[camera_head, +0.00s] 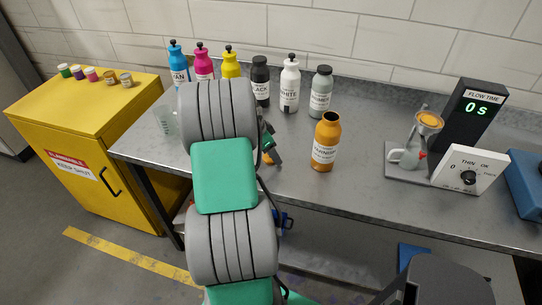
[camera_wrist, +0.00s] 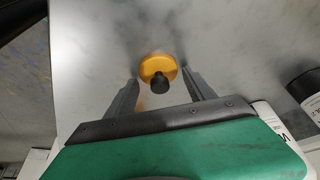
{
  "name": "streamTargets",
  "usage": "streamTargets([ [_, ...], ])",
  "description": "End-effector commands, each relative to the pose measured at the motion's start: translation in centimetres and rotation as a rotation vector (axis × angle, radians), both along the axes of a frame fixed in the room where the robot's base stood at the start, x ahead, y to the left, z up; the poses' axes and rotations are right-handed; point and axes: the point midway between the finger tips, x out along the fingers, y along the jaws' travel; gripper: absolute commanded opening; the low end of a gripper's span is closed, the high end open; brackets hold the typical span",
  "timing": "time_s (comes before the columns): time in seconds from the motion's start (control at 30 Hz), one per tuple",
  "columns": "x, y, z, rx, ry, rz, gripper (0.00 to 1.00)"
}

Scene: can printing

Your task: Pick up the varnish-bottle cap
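The varnish-bottle cap is an orange disc with a black knob, lying on the grey metal bench. In the wrist view the cap (camera_wrist: 158,70) is between and slightly beyond the tips of my gripper (camera_wrist: 159,82). The fingers are apart, with a gap on both sides of the cap. In the head view only a small orange part of the cap (camera_head: 267,158) shows beside my gripper (camera_head: 274,150); my arm hides the rest. The orange varnish bottle (camera_head: 325,145) stands upright and uncapped to the right of the gripper.
Several capped bottles, including a black one (camera_head: 260,82) and a white one (camera_head: 290,85), stand along the back of the bench (camera_head: 370,110). A flow cup stand (camera_head: 410,150) and timer (camera_head: 470,115) are on the right. A clear beaker (camera_head: 167,122) stands at the left.

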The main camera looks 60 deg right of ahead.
Motion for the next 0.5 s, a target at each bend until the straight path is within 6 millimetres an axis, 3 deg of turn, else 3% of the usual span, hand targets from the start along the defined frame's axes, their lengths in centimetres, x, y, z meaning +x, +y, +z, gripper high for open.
streamTargets([
  [0.5, 0.02, 0.01, 0.04, 0.000, 0.000, 0.001, 0.19],
])
